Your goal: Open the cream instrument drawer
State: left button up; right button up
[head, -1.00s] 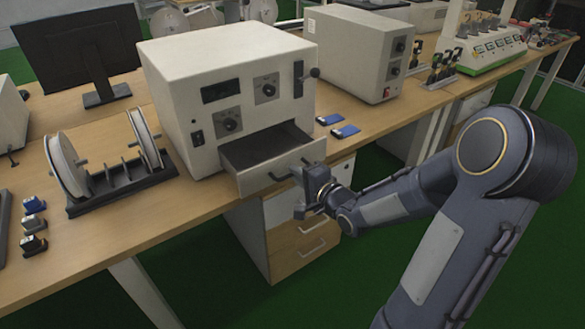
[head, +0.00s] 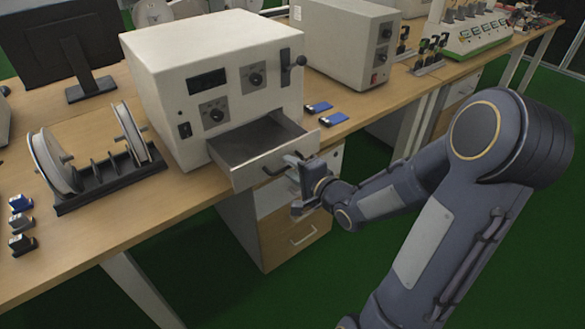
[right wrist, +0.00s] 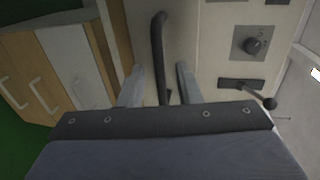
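The cream instrument (head: 215,75) stands on the wooden bench. Its drawer (head: 247,176) is pulled part-way out at the lower front, and its grey interior shows empty. A dark bar handle (head: 272,170) is on the drawer front; it also shows in the right wrist view (right wrist: 158,40). My right gripper (head: 291,168) is at the handle, in front of the drawer. In the right wrist view its two fingers (right wrist: 158,84) stand apart on either side of the handle bar, with gaps visible. My left gripper is not in view.
A spool rack (head: 110,180) stands left of the instrument, and blue-topped small items (head: 318,107) lie to its right. A second cream box (head: 345,42) stands further right. A drawer cabinet (head: 290,235) is under the bench, below my right gripper.

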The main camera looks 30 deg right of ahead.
jog(key=p+v, duration=0.1)
jog(key=v, duration=0.6)
jog(key=shift+s+p, duration=0.3)
jog(key=shift+p, duration=0.05)
jog(key=shift+r, duration=0.1)
jog(key=s+a+r+n+g+y, duration=0.2)
jog(key=s+a+n+g, duration=0.9)
jog(key=s+n, duration=0.4)
notch_tip(320, 180, up, 14)
jog(key=a+t+p, duration=0.1)
jog(key=p, duration=1.2)
jog(key=shift+s+a+n+p, duration=0.25)
jog(key=shift+s+n+p, duration=0.05)
jog(key=shift+s+p, duration=0.1)
